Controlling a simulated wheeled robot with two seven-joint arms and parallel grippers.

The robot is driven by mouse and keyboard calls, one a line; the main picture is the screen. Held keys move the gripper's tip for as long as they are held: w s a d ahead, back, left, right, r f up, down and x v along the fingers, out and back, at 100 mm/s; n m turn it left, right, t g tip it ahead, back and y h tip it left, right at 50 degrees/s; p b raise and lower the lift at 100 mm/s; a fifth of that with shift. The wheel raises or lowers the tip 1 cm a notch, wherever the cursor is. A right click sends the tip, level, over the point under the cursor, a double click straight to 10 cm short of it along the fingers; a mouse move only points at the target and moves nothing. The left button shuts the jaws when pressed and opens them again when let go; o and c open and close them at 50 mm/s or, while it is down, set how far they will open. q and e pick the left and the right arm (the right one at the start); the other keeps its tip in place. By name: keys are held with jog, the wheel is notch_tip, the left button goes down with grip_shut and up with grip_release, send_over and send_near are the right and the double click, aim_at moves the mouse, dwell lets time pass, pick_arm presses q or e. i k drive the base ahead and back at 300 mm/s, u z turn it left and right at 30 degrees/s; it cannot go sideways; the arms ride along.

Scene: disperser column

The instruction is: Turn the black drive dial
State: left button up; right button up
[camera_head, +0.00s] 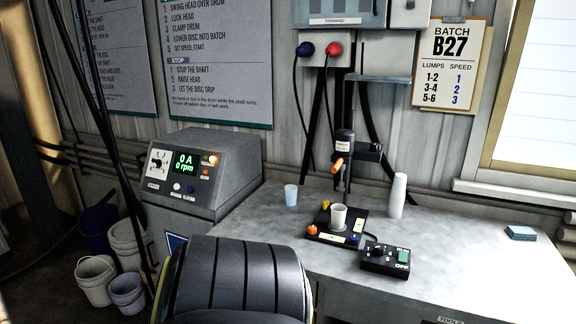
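A grey drive console (205,175) stands at the left end of the bench, its sloped front facing me. On its upper left is a white scale plate with a small black dial (158,162); its exact pointer setting is too small to read. Beside the dial, a display (186,162) reads 0 A and 0 rpm in green. Neither of my grippers is in view, and nothing touches the dial.
A large dark ribbed cylinder (240,280) fills the bottom centre, below the console. A black box marked OFF (386,257), a tray with a cup (339,217) and a white cup stack (398,195) stand on the bench. Buckets (95,280) stand lower left. Bench right is mostly clear.

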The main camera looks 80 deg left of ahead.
aim_at(157, 163)
jog(key=u, duration=3.4)
